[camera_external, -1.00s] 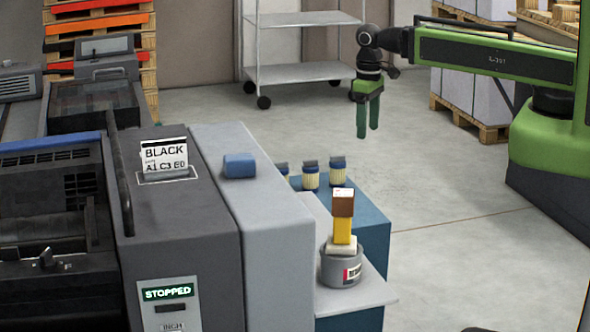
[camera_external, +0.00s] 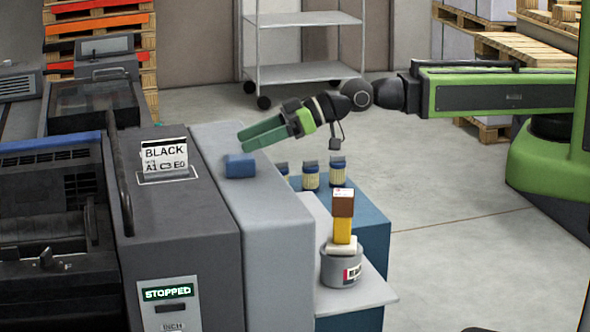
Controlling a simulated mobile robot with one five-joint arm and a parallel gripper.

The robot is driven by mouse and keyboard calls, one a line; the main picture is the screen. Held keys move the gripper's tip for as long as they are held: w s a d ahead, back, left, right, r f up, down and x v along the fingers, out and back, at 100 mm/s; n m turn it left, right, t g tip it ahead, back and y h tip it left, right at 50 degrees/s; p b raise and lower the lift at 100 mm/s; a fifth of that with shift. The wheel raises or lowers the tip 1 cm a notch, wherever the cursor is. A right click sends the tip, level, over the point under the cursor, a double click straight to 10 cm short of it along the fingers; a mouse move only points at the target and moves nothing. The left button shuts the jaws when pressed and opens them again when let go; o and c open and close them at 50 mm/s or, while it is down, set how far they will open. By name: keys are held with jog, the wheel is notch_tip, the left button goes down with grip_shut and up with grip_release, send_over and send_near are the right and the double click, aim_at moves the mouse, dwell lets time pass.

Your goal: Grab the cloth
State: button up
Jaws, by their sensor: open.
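A small folded blue cloth (camera_external: 240,166) lies on top of the light grey housing of the machine. My gripper (camera_external: 245,137) has green fingers that point left and slightly down. The fingers are open and empty, and in the picture they show just above the cloth. I cannot tell the exact gap in depth between them and the cloth. Nothing covers the cloth except perhaps its upper edge near the lower finger.
A dark grey press unit (camera_external: 175,215) with a "BLACK" card (camera_external: 165,158) stands left of the cloth. Several small jars (camera_external: 311,176) stand on a blue cabinet (camera_external: 372,222) to the right. A grey tin (camera_external: 342,268) with stacked items stands on a shelf in front.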

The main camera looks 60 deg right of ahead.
aim_at(227, 158)
jog(key=shift+s+f+n+g, duration=0.15)
jog(key=shift+f+n, duration=0.15)
jog(key=shift+f, duration=0.3)
jog(key=shift+s+f+n+g, duration=0.15)
jog(key=shift+f+n, duration=0.15)
jog(key=shift+f, duration=0.25)
jog(key=b+x, duration=0.3)
jog(key=x, duration=0.4)
jog(key=shift+w+a+f, duration=0.15)
jog(key=shift+w+f, duration=0.05)
jog(key=shift+w, duration=0.05)
jog(key=shift+r, duration=0.1)
jog(key=shift+c, duration=0.4)
jog(key=c, duration=1.3)
jog(key=shift+r+p, duration=0.45)
jog(key=shift+r, duration=0.05)
notch_tip(227, 158, up, 4)
jog(key=p, duration=0.4)
jog(key=shift+f, duration=0.1)
jog(key=shift+w+d+r+p, duration=0.2)
jog(key=shift+d+r+p, duration=0.85)
jog(key=shift+d, duration=0.9)
jog(key=shift+w+d+r+p, duration=0.25)
jog(key=shift+d+r+p, duration=0.75)
jog(key=shift+d, duration=0.95)
jog(key=shift+w+d+r+p, duration=0.2)
jog(key=shift+d+r+p, duration=0.8)
jog(key=shift+d, duration=0.95)
